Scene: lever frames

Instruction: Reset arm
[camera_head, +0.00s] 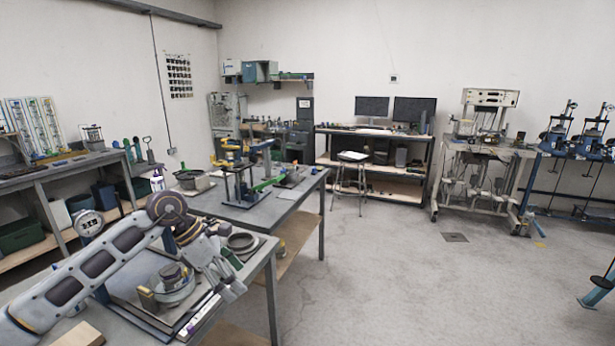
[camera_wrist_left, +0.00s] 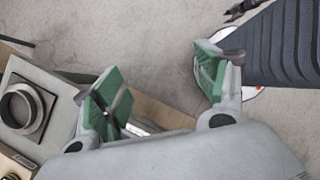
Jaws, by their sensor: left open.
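My left arm (camera_head: 95,262) comes in from the lower left in the head view and reaches over the near workbench (camera_head: 262,258). My left gripper (camera_head: 232,284) is at the right side of that bench. In the left wrist view the gripper (camera_wrist_left: 160,88) is open, with its two green-padded fingers wide apart. Nothing is between the fingers; grey floor shows behind the gap. My right gripper is not in view.
A round dark ring (camera_head: 242,242) lies on the near bench beside the gripper. A wooden block (camera_head: 80,335) is at the bottom left. A second bench (camera_head: 252,211) with a test rig stands behind.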

